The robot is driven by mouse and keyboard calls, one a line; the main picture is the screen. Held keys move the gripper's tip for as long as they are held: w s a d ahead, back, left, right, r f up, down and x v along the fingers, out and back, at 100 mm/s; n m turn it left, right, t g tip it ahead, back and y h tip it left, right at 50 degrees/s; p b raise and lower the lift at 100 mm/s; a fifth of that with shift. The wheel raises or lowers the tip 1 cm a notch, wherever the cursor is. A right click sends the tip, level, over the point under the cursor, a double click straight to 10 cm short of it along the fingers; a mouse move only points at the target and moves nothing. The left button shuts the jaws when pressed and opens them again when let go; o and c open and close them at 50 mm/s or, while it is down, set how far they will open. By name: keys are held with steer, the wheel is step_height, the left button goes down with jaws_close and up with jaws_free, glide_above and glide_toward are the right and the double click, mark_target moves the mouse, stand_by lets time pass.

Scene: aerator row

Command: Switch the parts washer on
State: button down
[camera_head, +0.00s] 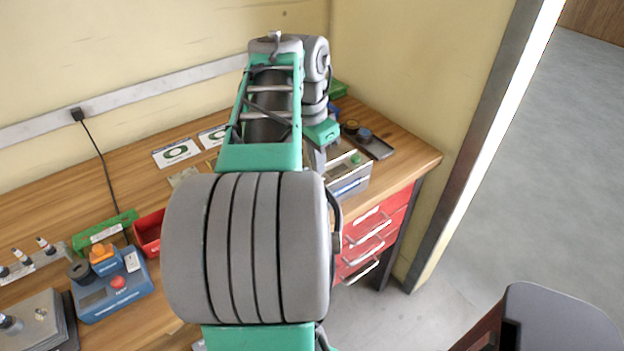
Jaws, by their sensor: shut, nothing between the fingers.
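A grey metal box (350,180), which looks like the parts washer, stands near the right end of the wooden bench. A green button (356,159) shows on its top, beside a dark panel. My gripper (319,168) points down at the left side of this box and is shut with nothing in it. My arm hides the left part of the box. I cannot tell whether the fingertips touch it, and its on or off state does not show.
A blue device (112,296) with a red button and an orange part stands at the left. A dark tray (376,147) lies behind the box. Red drawers (372,232) are below the bench.

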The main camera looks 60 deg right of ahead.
steer(key=shift+f+b, duration=0.75)
steer(key=shift+f, duration=0.15)
step_height(320, 180, up, 7)
steer(key=p, duration=0.6)
steer(key=shift+r, duration=0.15)
stand_by(0.4)
steer(key=w+a+f+n+t, duration=0.1)
steer(key=w+a+f+n, duration=0.1)
steer(key=w+a+n, duration=0.6)
steer(key=w+a+f+n+t, duration=0.1)
steer(key=w+a+f+n, duration=0.1)
steer(key=w+a+n, duration=0.65)
steer(key=a+f+n+t, duration=0.1)
steer(key=a+f+n, duration=0.1)
steer(key=a, duration=0.8)
steer(key=s+a+f+n+t+y, duration=0.1)
steer(key=a+f+n, duration=0.2)
steer(key=a, duration=0.8)
steer(key=shift+a+f+n+y, duration=0.3)
steer(key=shift+f+n, duration=0.05)
steer(key=shift+n, duration=0.8)
